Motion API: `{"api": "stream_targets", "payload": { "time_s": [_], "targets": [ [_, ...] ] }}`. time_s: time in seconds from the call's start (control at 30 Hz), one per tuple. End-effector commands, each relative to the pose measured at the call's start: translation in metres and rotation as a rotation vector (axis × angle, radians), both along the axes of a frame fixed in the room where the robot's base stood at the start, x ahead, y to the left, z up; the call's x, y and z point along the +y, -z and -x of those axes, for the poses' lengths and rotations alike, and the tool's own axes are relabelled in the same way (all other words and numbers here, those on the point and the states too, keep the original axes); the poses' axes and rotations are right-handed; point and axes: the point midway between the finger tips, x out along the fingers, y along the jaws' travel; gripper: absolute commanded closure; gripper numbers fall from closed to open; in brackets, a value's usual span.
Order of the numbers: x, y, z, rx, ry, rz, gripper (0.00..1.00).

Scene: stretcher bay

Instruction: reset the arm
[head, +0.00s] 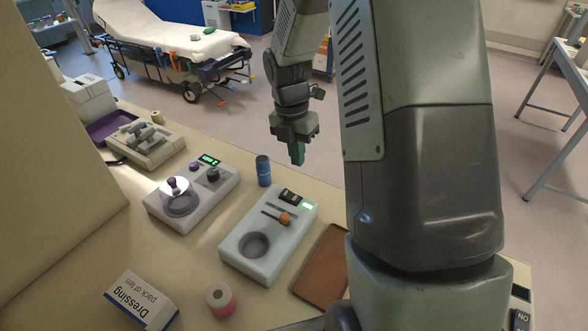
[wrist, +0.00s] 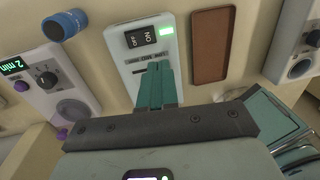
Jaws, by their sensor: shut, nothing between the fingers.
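My gripper (head: 297,153) hangs from my arm above the far edge of the bench, fingers pointing down. In the wrist view its teal fingers (wrist: 158,82) are together with nothing between them. Below and in front of it stands a white device (head: 268,235) with a round well, an orange-knobbed lever and a lit green display. The same device shows behind the fingers in the wrist view (wrist: 146,40). The gripper is apart from everything on the bench.
On the bench stand a blue cylinder (head: 263,170), a device with a purple knob (head: 222,187), a brown tray (head: 322,267), a pink roll (head: 220,300) and a Dressing box (head: 140,300). A wheeled stretcher (head: 172,40) stands beyond, with open floor between.

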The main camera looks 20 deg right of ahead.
Motion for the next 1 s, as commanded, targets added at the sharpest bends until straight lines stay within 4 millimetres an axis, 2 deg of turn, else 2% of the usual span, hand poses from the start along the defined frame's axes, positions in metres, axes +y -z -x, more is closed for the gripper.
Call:
{"api": "stream_targets", "payload": {
  "time_s": [0.03, 0.2, 0.73, 0.87, 1.0],
  "targets": [
    [-0.002, -0.007, 0.0, -0.002, 0.003, 0.0, 1.0],
    [-0.002, -0.018, 0.002, 0.0, 0.001, 0.0, 1.0],
    [-0.002, -0.023, 0.003, -0.007, 0.019, 0.003, 1.0],
    [0.0, -0.054, 0.012, -0.062, 0.166, 0.023, 1.0],
    [0.006, -0.112, 0.037, -0.178, 0.495, 0.033, 1.0]
  ]
}}
